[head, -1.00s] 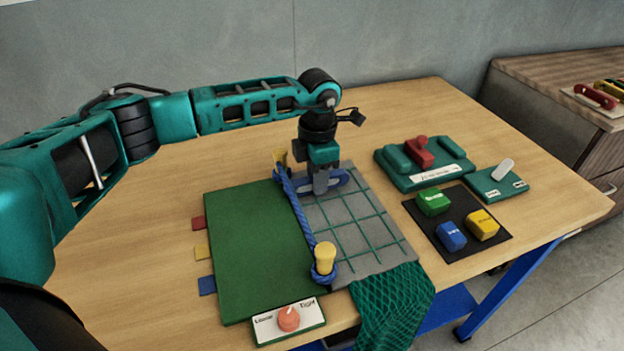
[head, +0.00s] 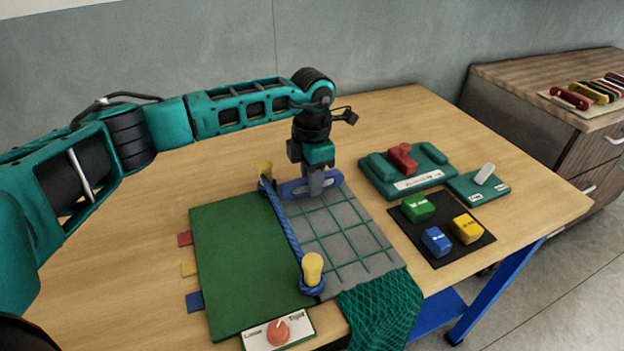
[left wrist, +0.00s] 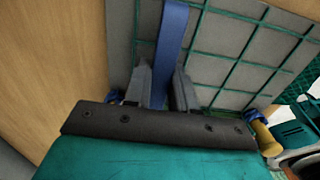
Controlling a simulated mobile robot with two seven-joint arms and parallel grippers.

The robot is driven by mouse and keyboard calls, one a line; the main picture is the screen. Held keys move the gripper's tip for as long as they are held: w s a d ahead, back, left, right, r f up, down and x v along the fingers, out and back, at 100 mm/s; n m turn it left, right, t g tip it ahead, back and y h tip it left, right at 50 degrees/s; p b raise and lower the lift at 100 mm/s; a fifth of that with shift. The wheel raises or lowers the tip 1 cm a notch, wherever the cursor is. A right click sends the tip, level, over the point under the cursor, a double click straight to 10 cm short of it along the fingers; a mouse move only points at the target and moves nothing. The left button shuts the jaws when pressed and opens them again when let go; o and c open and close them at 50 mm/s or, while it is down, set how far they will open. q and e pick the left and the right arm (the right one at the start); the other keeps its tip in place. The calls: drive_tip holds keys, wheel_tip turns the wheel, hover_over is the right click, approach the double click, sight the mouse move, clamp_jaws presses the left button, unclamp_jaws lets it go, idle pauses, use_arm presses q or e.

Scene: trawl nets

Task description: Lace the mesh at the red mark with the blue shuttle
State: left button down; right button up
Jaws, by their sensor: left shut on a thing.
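My left gripper (head: 316,192) points down and is shut on the blue shuttle (head: 296,189), near the far edge of the grey board. In the left wrist view, the shuttle (left wrist: 173,35) runs between the two fingers (left wrist: 160,85). The green mesh (head: 345,238) lies as a grid on the grey board, and its loose end hangs over the table's front edge. I see no red mark on the mesh; a red tab (head: 185,238) sticks out from the green panel's left side. A blue rope (head: 287,225) runs between two yellow pegs. My right gripper is not in view.
A green panel (head: 240,260) lies left of the rope. A tightness dial (head: 279,332) is at the front. A dark mat (head: 465,248) with green, blue and yellow blocks, a lever plate (head: 480,188) and a teal fixture (head: 430,172) stand to the right. The table's left part is clear.

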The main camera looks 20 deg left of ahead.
use_arm(q)
wheel_tip(320, 180, up, 4)
drive_tip(key=shift+f+p, duration=0.2)
drive_tip(key=shift+p, duration=0.6)
drive_tip(key=shift+r, duration=1.45)
drive_tip(key=s+a, duration=1.1)
drive_tip(key=s, duration=0.2)
drive_tip(key=shift+a+b, duration=0.25)
drive_tip(key=shift+b, duration=0.05)
